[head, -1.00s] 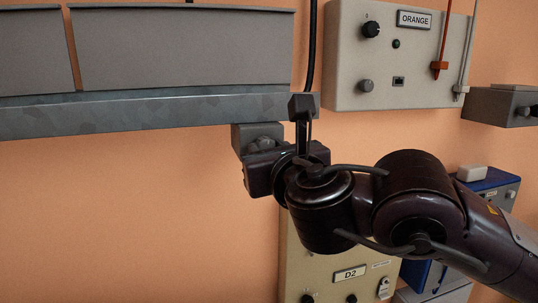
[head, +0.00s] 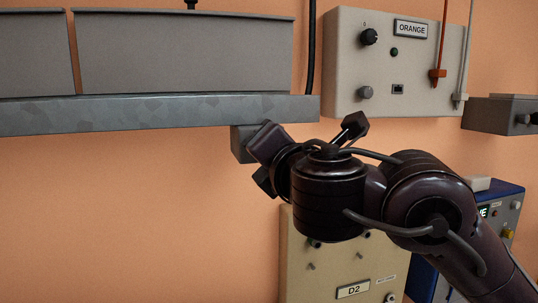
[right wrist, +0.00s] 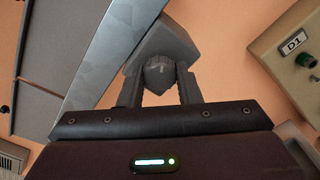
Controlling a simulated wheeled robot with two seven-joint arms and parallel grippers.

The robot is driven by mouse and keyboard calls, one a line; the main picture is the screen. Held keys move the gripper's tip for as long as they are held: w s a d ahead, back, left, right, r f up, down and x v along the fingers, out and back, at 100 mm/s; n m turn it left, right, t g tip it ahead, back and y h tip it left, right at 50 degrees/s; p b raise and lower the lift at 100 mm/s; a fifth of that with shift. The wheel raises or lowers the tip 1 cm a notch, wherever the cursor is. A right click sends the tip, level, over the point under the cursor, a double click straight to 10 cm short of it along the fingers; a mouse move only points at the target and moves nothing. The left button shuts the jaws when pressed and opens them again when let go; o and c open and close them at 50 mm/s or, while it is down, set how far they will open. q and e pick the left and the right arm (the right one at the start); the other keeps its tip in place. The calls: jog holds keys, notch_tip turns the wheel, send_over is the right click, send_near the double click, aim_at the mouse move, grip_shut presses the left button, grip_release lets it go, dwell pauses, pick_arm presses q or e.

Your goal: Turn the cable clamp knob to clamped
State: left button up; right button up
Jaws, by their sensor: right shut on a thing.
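The cable clamp is a grey block (head: 242,144) under the metal rail, partly hidden by my right gripper in the head view. In the right wrist view the clamp block (right wrist: 163,38) carries a dark rounded knob (right wrist: 158,77) with a small pale mark on its face. My right gripper (right wrist: 160,88) has one finger on each side of the knob and is shut on it. In the head view the right gripper (head: 262,164) is rolled at a slant, and its body hides the knob. My left gripper is not in view.
The galvanised rail (head: 150,114) runs above the clamp, with grey bins (head: 185,55) on it. The ORANGE box (head: 385,85) hangs at upper right. The D2 box (head: 300,265) stands below, and a blue unit (head: 505,195) is at right. The D1 box (right wrist: 290,60) shows in the wrist view. The wall at lower left is clear.

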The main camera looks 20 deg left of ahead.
jog(key=m, duration=0.5)
jog(key=shift+m, duration=0.4)
dwell(0.4)
jog(key=o, duration=1)
jog(key=shift+w, duration=0.1)
jog(key=shift+c, duration=0.2)
jog(key=p+v, duration=0.1)
jog(key=v, duration=0.6)
jog(key=shift+s+d, duration=0.25)
jog(key=shift+s, duration=0.1)
